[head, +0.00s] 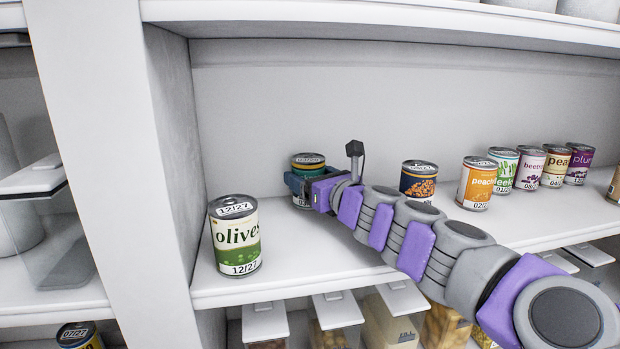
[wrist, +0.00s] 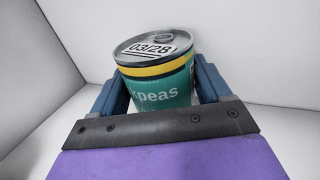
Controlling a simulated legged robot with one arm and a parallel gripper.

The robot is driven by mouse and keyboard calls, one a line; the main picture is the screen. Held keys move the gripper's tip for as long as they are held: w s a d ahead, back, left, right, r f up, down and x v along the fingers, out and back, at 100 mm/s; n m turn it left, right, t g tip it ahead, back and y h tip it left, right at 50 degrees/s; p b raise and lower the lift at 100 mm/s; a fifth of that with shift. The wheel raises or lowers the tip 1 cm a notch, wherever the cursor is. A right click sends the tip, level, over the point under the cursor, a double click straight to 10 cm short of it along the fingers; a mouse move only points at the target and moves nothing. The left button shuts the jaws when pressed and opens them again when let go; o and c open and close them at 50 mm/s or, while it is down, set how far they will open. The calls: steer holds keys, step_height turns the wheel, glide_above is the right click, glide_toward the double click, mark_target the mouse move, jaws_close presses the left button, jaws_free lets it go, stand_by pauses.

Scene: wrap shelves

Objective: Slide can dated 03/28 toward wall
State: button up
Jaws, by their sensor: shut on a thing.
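The can dated 03/28 is a teal chickpeas can with a yellow band (wrist: 158,90), and its lid label reads 03/28 in the wrist view. In the head view the same can (head: 307,160) stands upright on the shelf towards the back. My gripper (head: 300,184) is shut around it, with a blue finger on each side; the fingers also show in the wrist view (wrist: 157,92). The back wall (head: 290,100) is behind the can; I cannot tell the exact gap.
An olives can dated 12/27 (head: 235,237) stands front left by the side panel (head: 172,130). A dark blue can (head: 418,181) stands behind my arm. A peaches can (head: 476,184) and several others line the right. Bare shelf (head: 285,245) lies right of the olives.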

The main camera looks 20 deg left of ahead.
steer(key=shift+d+f, duration=0.2)
steer(key=shift+s+d+p, duration=0.15)
steer(key=shift+d, duration=0.6)
steer(key=shift+s+d+p, duration=0.1)
steer(key=shift+d+p, duration=0.05)
steer(key=shift+d, duration=0.55)
steer(key=o, duration=1.3)
steer(key=shift+w+a, duration=0.2)
steer(key=shift+w, duration=0.1)
steer(key=shift+c, duration=0.2)
steer(key=shift+s, duration=0.2)
steer(key=shift+s+d, duration=0.1)
steer(key=shift+d, duration=0.2)
steer(key=v, duration=1.6)
steer(key=shift+s+d, duration=0.15)
steer(key=shift+s, duration=0.1)
